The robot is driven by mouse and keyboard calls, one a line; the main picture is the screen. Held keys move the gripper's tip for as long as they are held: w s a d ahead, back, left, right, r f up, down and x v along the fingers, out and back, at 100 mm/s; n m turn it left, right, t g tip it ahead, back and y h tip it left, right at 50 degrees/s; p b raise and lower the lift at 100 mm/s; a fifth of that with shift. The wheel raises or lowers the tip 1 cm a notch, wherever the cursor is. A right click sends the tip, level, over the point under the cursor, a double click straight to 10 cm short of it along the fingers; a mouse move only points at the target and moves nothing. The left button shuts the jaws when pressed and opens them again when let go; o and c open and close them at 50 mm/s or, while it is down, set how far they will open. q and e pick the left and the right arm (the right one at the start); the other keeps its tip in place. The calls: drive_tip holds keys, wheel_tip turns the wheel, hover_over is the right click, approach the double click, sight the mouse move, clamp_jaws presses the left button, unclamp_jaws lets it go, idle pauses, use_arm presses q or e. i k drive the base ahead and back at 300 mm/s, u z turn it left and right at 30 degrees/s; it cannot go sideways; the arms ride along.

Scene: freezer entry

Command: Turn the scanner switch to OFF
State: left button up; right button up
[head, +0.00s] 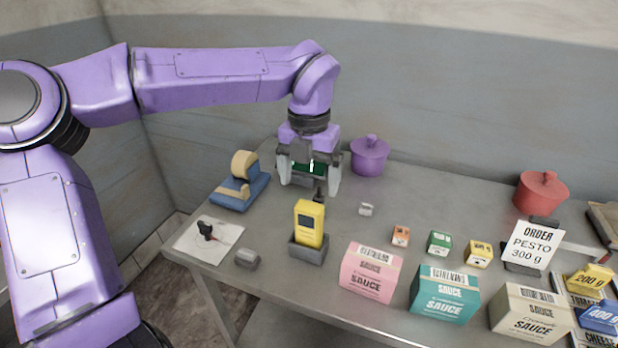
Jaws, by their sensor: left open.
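A yellow handheld device with a dark screen, which looks like the scanner (309,222), stands upright in a grey holder (306,251) near the table's front left. A small black knob or lever (207,230) with a red mark sits on a white plate (222,248) at the table's left corner; I cannot tell whether it is the scanner switch, and no ON or OFF label is readable. My left gripper (308,182) points down behind the yellow device. Its fingers are open and apart, around or in front of a dark green thing that is mostly hidden. My right gripper is out of view.
A blue and tan tape dispenser (240,185) stands left of my gripper, a purple pot (369,156) right of it. Pink (371,272), teal (444,295) and cream sauce boxes line the front. An order sign (531,245) and red pot (541,191) stand right. The table's middle back is clear.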

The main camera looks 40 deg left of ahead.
sight(206, 229)
drive_tip(key=u, duration=1.9)
